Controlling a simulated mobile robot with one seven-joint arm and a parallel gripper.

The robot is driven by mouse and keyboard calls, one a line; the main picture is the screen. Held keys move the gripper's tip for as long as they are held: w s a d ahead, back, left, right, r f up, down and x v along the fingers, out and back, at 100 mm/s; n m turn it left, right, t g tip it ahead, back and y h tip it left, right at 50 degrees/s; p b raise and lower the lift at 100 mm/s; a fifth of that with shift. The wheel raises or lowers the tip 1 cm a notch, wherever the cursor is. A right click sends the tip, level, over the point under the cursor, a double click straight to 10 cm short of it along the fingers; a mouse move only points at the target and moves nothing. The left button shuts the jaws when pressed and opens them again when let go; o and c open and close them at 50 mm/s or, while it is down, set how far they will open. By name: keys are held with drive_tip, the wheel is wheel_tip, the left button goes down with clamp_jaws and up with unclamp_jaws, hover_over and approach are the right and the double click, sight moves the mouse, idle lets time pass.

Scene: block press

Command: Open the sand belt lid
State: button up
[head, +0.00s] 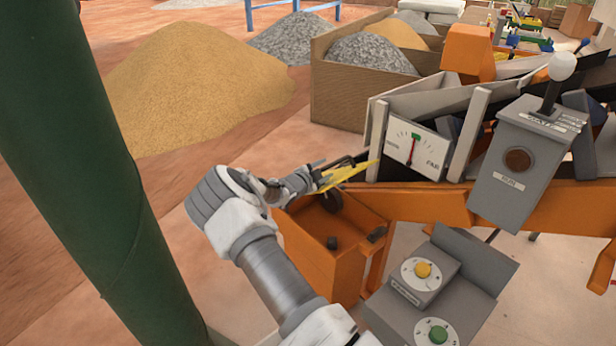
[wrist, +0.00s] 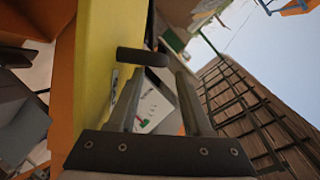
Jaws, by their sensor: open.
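The sand belt lid is a yellow plate (head: 350,172) with a dark bar handle, seen nearly edge-on and tilted above the orange hopper in the head view. In the wrist view the yellow lid (wrist: 98,70) fills a band at the left, and its black handle (wrist: 143,56) sticks out to the right. My gripper (head: 320,174) is at the lid's left end, close to the handle. In the wrist view my gripper (wrist: 160,76) is open, with the handle by its fingertips. I cannot tell whether the handle lies between the fingers or touches them.
Below the lid is an orange hopper (head: 328,250). To the right stand a gauge panel (head: 413,148) and a grey lever box (head: 522,160). A grey box with knobs (head: 430,300) is in front. A green post (head: 75,160) stands at left. Open floor lies left of my arm.

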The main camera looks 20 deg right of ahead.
drive_tip(key=p+v, duration=0.1)
drive_tip(key=v, duration=0.9)
drive_tip(key=shift+s, duration=0.15)
drive_tip(key=shift+a, duration=0.15)
